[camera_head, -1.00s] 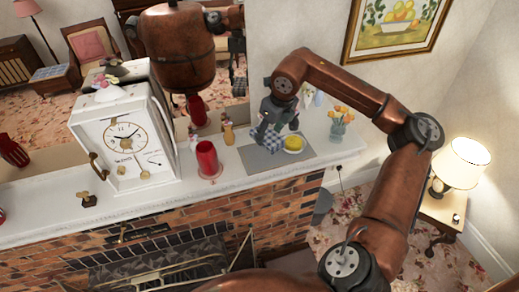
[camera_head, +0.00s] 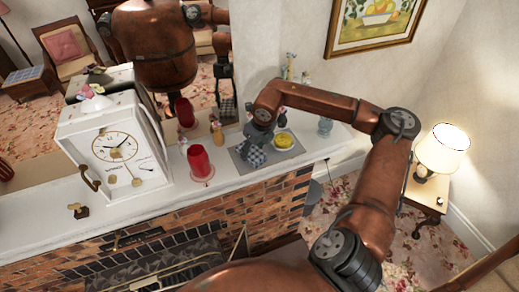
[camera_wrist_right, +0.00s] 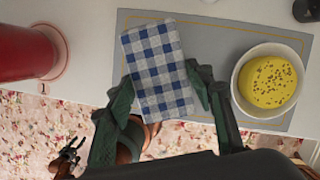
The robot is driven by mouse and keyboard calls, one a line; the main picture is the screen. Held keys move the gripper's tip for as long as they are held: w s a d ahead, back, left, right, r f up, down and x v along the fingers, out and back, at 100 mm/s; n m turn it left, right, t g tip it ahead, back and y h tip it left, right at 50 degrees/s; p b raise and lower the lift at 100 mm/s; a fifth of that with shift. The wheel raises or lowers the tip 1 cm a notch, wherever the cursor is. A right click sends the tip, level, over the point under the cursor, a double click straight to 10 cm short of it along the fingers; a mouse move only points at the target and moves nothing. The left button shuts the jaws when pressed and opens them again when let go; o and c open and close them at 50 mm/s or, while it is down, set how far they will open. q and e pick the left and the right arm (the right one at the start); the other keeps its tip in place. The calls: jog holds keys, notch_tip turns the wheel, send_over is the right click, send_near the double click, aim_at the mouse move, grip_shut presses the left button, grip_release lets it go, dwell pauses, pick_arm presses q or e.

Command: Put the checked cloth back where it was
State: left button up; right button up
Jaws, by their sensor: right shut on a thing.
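The blue-and-white checked cloth (camera_head: 254,156) is in my right gripper (camera_head: 259,137), over the grey mat (camera_head: 272,158) on the mantel. In the right wrist view the folded cloth (camera_wrist_right: 150,42) lies between the two green-grey fingers of the gripper (camera_wrist_right: 160,85), over the left part of the mat (camera_wrist_right: 226,38). Whether it touches the mat is hard to tell. A white bowl with yellow, speckled contents (camera_head: 284,141) stands on the mat, right of the cloth; the wrist view shows it beside the right finger (camera_wrist_right: 268,82). My left gripper is not directly visible.
A red cup on a coaster (camera_head: 199,161) stands left of the mat, and a white clock (camera_head: 117,150) farther left. Small bottles (camera_head: 217,130) and a glass vase (camera_head: 325,126) are also on the mantel. A mirror behind reflects my body. The mantel's front edge drops to brick.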

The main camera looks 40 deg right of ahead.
aim_at(258, 153)
jog(key=shift+s, duration=0.1)
jog(key=shift+w, duration=0.2)
jog(key=o, duration=0.6)
jog(key=shift+w+d+f, duration=0.2)
jog(key=shift+f, duration=0.05)
jog(key=shift+o, duration=0.9)
jog(key=shift+w+d, duration=0.1)
jog(key=shift+d, duration=0.05)
jog(key=shift+o, duration=1.2)
jog(key=shift+s+r, duration=0.1)
jog(key=shift+s, duration=0.3)
jog(key=shift+s+d, duration=0.15)
jog(key=shift+d, duration=0.15)
jog(key=shift+d+r, duration=0.1)
jog(key=shift+r, duration=0.1)
jog(key=v, duration=0.2)
jog(key=b+v, duration=0.1)
jog(key=v, duration=0.1)
jog(key=b+v, duration=0.1)
jog(key=v, duration=0.1)
jog(key=shift+a+r, duration=0.25)
pick_arm(q)
jog(key=f, duration=0.2)
jog(key=a+f+b, duration=0.1)
jog(key=shift+s+a, duration=0.1)
jog(key=shift+s, duration=0.25)
pick_arm(e)
jog(key=d+v, duration=0.1)
jog(key=v, duration=0.5)
jog(key=shift+d, duration=0.2)
